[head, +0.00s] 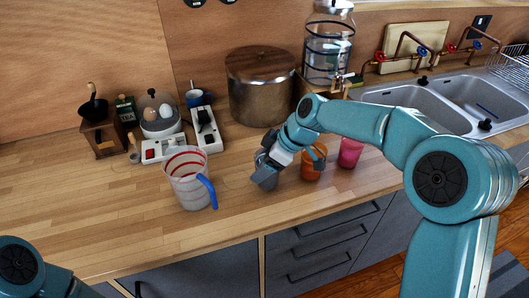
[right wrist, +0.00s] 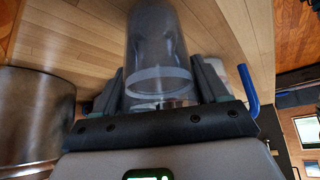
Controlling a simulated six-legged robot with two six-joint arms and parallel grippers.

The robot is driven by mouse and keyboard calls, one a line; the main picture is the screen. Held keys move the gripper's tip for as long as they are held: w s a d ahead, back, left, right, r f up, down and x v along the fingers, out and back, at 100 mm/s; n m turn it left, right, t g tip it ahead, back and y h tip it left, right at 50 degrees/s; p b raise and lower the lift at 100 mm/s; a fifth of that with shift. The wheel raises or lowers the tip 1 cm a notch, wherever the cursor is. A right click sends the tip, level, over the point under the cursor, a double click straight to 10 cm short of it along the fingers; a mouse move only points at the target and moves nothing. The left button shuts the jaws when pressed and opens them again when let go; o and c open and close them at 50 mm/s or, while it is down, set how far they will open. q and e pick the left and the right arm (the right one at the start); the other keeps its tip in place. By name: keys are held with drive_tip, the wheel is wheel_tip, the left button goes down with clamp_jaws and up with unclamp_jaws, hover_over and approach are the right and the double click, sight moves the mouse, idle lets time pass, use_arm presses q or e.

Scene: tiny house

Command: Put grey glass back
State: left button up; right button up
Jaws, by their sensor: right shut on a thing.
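The grey glass (right wrist: 158,45) is see-through and sits between the two fingers of my right gripper (right wrist: 160,84) in the right wrist view. The fingers are shut on it, one on each side. In the head view my right gripper (head: 266,172) is low over the wooden counter, between the measuring jug and the orange cup. The glass is hard to make out there against the grey fingers. I cannot tell whether it touches the counter. Part of my left arm shows at the lower left, but its gripper is out of view.
A measuring jug (head: 190,180) with a blue handle stands to the left. An orange cup (head: 312,166) and a pink cup (head: 350,153) stand to the right. A large lidded pot (head: 261,95) is behind. A white power strip (head: 207,132) lies behind the jug. The front-left counter is clear.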

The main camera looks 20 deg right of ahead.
drive_tip(key=shift+f, duration=0.65)
drive_tip(key=shift+f, duration=0.2)
drive_tip(key=o, duration=1.4)
drive_tip(key=shift+o, duration=0.2)
drive_tip(key=shift+r, duration=0.3)
drive_tip(key=v, duration=1.1)
drive_tip(key=shift+s+d+r, duration=0.15)
drive_tip(key=shift+s+r, duration=0.05)
drive_tip(key=shift+r, duration=0.05)
